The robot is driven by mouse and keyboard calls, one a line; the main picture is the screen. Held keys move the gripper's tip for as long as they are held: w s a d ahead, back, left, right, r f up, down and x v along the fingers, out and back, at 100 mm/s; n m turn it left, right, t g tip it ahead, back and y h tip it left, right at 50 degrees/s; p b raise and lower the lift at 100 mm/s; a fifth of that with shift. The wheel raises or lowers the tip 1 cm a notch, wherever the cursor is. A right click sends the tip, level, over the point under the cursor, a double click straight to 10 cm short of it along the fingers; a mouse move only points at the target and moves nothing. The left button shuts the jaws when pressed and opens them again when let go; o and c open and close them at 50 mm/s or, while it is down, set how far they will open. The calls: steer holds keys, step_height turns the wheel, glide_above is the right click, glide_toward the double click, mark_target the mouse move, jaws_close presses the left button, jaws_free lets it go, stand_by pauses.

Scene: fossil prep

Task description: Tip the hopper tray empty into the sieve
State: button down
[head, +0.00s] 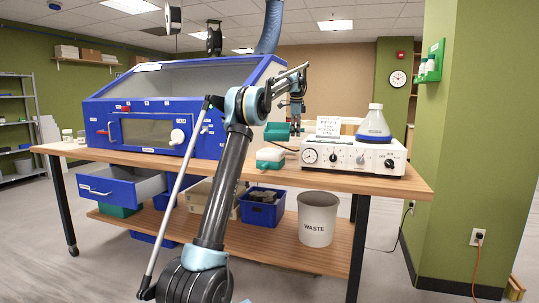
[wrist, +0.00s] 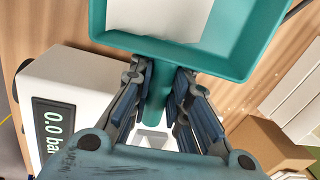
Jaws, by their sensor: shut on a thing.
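My gripper (wrist: 158,100) is shut on the short handle (wrist: 158,85) of a teal tray, which looks like the hopper tray (wrist: 245,55). In the wrist view the tray fills the top, with a raised rim and a pale white area inside; I cannot tell whether that is its load. In the head view my gripper (head: 296,112) is above the table at the right of the blue cabinet, with the teal tray (head: 277,131) beside it, clear of the tabletop. I cannot make out a sieve in either view.
A white and green box (head: 270,158) is on the table below the tray. A white instrument (head: 350,155) with dials carries a conical flask (head: 374,125) at the right. The blue cabinet (head: 150,125) takes the left; its drawer (head: 120,188) is open. A waste bin (head: 317,218) stands below.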

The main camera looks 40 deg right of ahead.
steer(key=shift+w+f, duration=0.2)
steer(key=shift+w, duration=0.4)
steer(key=shift+w+f, duration=0.2)
steer(key=shift+w, duration=0.4)
steer(key=shift+f+t+h, duration=0.15)
steer(key=shift+t+h, duration=0.45)
steer(key=shift+f, duration=0.15)
steer(key=shift+a+f+t+h, duration=0.1)
steer(key=shift+f+t+h, duration=0.2)
steer(key=shift+t+h, duration=0.2)
steer(key=shift+s+a+r+t+h, duration=0.35)
steer(key=shift+s+a+t+h, duration=0.1)
steer(key=shift+t+h, duration=0.15)
